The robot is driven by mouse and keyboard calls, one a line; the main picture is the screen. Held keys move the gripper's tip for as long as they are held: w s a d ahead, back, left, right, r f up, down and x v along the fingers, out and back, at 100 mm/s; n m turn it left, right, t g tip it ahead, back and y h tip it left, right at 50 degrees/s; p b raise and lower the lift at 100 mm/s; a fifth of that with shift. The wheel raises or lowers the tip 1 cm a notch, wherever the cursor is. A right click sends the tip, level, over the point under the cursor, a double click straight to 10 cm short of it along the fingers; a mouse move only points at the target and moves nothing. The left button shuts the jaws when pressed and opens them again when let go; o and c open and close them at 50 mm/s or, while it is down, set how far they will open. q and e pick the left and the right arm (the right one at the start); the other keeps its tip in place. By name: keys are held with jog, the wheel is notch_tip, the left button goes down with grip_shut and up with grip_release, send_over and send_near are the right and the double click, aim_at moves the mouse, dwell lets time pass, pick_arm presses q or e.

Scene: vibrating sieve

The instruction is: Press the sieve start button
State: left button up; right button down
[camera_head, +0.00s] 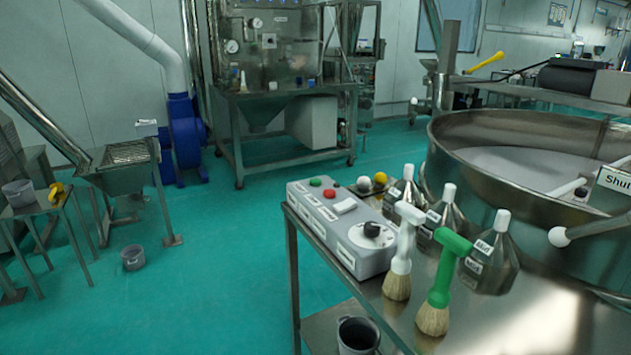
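A grey control box (342,232) sits on the near left end of a steel table (505,325). On its top, at the far end, is a green button (316,182), with a red button (330,193) just nearer. A white switch (344,206) and a black knob (371,229) on a round dial follow toward the near end. Small labels are on its front side, but I cannot read them. The large round steel sieve (455,160) stands to the right, cut off by the picture edge. Neither of my grippers shows.
Several steel flasks with white caps (449,193) stand between box and sieve. A white-handled brush (397,287) and a green-handled brush (433,320) stand by the box's near end. White and yellow balls (380,179) lie behind it. The green floor (210,270) left is largely clear.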

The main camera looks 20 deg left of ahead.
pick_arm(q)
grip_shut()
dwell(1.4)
